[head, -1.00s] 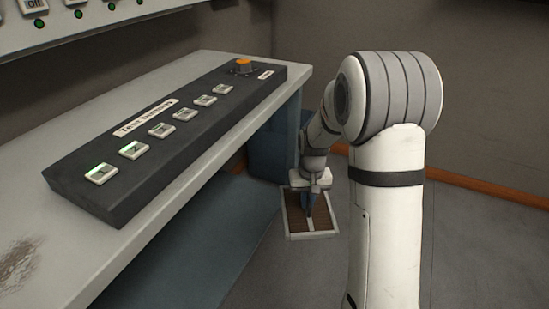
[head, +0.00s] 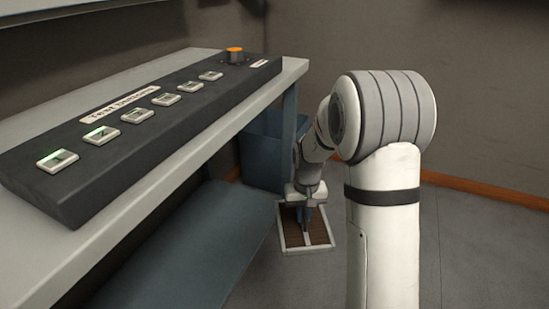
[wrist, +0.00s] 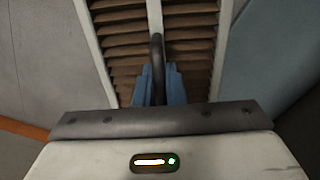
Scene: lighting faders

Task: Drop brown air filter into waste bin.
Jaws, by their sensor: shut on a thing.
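The brown air filter (head: 319,232) has brown pleats, a pale frame and a centre bar. It hangs below my gripper (head: 306,216) in the head view, above the floor. In the wrist view the pleats of the filter (wrist: 195,65) fill the upper middle. There the blue fingers of my gripper (wrist: 158,85) are shut on a dark handle along the filter's middle. The blue waste bin (head: 262,150) stands on the floor behind the desk's far end, left of my gripper. My arm and the desk leg hide part of it, and its inside does not show.
A grey desk (head: 215,138) runs along the left and carries a black control panel (head: 140,130) with several buttons and an orange knob (head: 235,55). A blue panel (head: 205,235) lies under the desk. The floor (head: 480,250) at the right is clear up to the wall.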

